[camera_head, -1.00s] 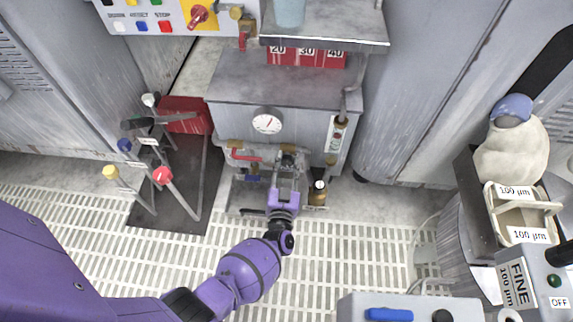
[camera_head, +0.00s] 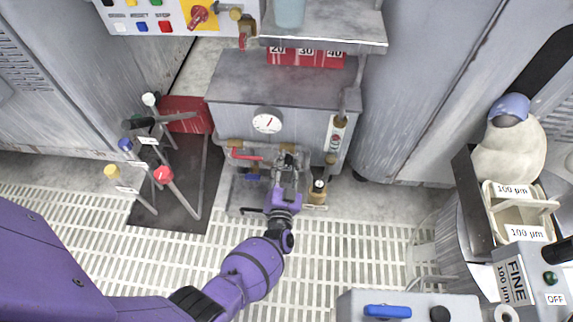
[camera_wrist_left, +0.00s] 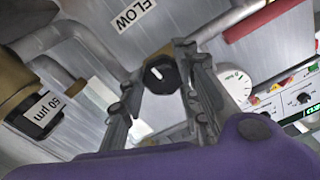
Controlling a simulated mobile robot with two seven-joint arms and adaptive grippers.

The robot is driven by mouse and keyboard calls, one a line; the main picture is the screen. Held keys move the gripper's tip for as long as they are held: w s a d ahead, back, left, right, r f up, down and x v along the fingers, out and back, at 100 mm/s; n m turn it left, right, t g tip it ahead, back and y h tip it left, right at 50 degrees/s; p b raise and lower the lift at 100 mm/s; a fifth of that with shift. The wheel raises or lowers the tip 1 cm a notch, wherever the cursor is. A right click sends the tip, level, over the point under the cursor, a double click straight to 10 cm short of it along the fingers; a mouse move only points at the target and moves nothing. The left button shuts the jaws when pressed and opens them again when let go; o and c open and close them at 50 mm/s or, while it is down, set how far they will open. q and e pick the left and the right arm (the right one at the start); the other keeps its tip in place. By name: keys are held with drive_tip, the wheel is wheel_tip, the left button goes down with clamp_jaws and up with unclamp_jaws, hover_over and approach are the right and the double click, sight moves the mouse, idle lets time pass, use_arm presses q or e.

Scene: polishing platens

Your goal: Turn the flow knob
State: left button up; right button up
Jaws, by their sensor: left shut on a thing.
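The flow knob (camera_wrist_left: 160,75) is black with a white pointer mark and shows in the left wrist view below the FLOW label (camera_wrist_left: 133,12). The fingers of my left gripper (camera_wrist_left: 163,82) stand on both sides of it and are shut on it. In the head view my left gripper (camera_head: 288,160) is at the pipes on the front of the grey tank, below the round gauge (camera_head: 267,123). My right gripper is not in view.
A red-handled valve (camera_head: 246,157) sits just left of my left gripper. A brass-and-black fitting (camera_head: 318,187) is close on its right; a 50 µm label (camera_wrist_left: 42,113) shows in the wrist view. Levers with coloured knobs (camera_head: 163,174) stand further left. The grated floor in front is clear.

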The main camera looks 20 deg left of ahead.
use_arm(q)
drive_tip(key=o, duration=1.1)
drive_tip(key=shift+w+d, duration=0.2)
drive_tip(key=shift+d, duration=0.25)
drive_tip(key=shift+c, duration=0.2)
drive_tip(key=shift+a+r, duration=0.1)
drive_tip(key=shift+s+a, duration=0.1)
drive_tip(key=shift+a, duration=0.05)
